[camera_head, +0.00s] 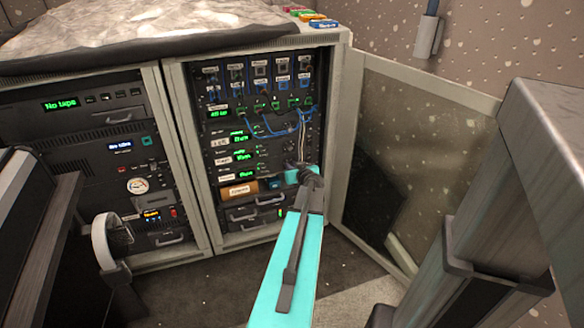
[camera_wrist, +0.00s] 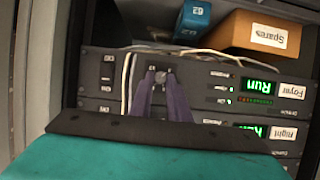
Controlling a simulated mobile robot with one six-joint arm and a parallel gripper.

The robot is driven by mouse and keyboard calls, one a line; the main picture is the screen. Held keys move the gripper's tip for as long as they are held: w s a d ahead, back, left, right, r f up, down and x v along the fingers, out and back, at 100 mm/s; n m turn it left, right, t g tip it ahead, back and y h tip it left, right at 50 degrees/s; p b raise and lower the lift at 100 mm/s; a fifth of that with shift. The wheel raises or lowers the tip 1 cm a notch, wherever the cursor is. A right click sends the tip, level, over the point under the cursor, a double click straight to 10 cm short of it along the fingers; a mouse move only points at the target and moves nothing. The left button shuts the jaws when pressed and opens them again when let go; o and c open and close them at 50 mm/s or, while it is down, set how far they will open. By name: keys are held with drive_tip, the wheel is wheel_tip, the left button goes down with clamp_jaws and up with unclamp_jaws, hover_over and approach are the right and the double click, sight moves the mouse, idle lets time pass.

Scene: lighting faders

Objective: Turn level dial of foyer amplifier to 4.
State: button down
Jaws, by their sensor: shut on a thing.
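The foyer amplifier is a dark rack unit with a green "Run" display and a "Foyer" label; it shows in the wrist view (camera_wrist: 205,74) and low in the right-hand rack in the head view (camera_head: 247,174). Its level dial (camera_wrist: 160,76) is a small grey knob left of the display in the wrist view. My gripper (camera_wrist: 160,79) has its two purple fingers on either side of this dial and is shut on it. The dial's scale and pointer are too small or covered to read. In the head view my gripper (camera_head: 298,168) reaches the rack, and the dial is hidden there.
An amplifier labelled "Right" (camera_wrist: 285,131) is beside the foyer unit. Loose pale cables (camera_wrist: 127,80) pass close to my fingers. An orange-brown "Spares" box (camera_wrist: 262,35) and a blue box (camera_wrist: 193,18) lie nearby. The open rack door (camera_head: 415,125) stands right of my arm.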

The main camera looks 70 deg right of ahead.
drive_tip(key=shift+f+b, duration=0.15)
drive_tip(key=shift+b, duration=0.15)
drive_tip(key=m+t+b, duration=0.2)
drive_tip(key=m+b, duration=0.1)
drive_tip(key=m, duration=0.2)
drive_tip(key=f+m+t+b, duration=0.1)
drive_tip(key=m+t+b, duration=0.2)
drive_tip(key=m, duration=0.3)
drive_tip(key=s+d+m+t+b, duration=0.1)
drive_tip(key=m+t+b, duration=0.2)
drive_tip(key=m, duration=0.3)
drive_tip(key=shift+f+y+b, duration=0.25)
drive_tip(key=shift+y+b, duration=0.15)
drive_tip(key=shift+b, duration=0.5)
drive_tip(key=c, duration=1.7)
unclamp_jaws()
drive_tip(key=shift+o, duration=0.2)
drive_tip(key=shift+a, duration=0.1)
drive_tip(key=p+v, duration=0.3)
drive_tip(key=v, duration=1)
drive_tip(key=shift+s+a+f+p, duration=0.15)
drive_tip(key=shift+s+f+p, duration=0.1)
drive_tip(key=shift+s+p, duration=0.1)
drive_tip(key=shift+w, duration=0.1)
